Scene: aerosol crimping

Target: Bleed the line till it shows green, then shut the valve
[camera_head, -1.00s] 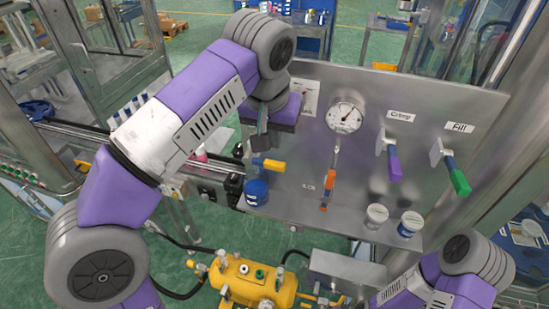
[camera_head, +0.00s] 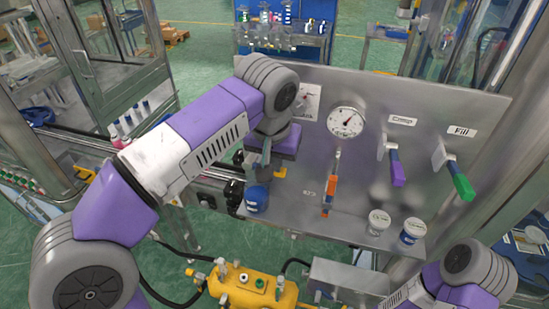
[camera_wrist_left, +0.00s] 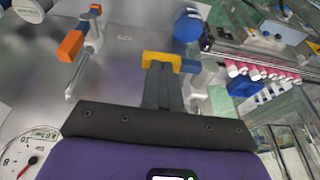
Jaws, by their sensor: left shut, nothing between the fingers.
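My left gripper (camera_head: 264,163) is shut and empty in front of the steel panel (camera_head: 300,228). In the left wrist view its closed fingertips (camera_wrist_left: 162,68) overlap a yellow valve handle (camera_wrist_left: 172,60); whether they touch it I cannot tell. In the head view the handle (camera_head: 281,172) shows only in part beside the fingers. A blue round part (camera_head: 257,198) sits below it. A dial gauge (camera_head: 345,121) is on the panel; in the left wrist view the gauge (camera_wrist_left: 30,150) is cut off and its display seems to read 4.0 bar. My right gripper is out of view.
An orange-handled lever (camera_head: 330,186), a purple lever (camera_head: 397,168) and a green lever (camera_head: 459,181) stick out of the panel. Two lidded cups (camera_head: 378,222) (camera_head: 412,231) stand low right. A yellow tank (camera_head: 250,288) is below.

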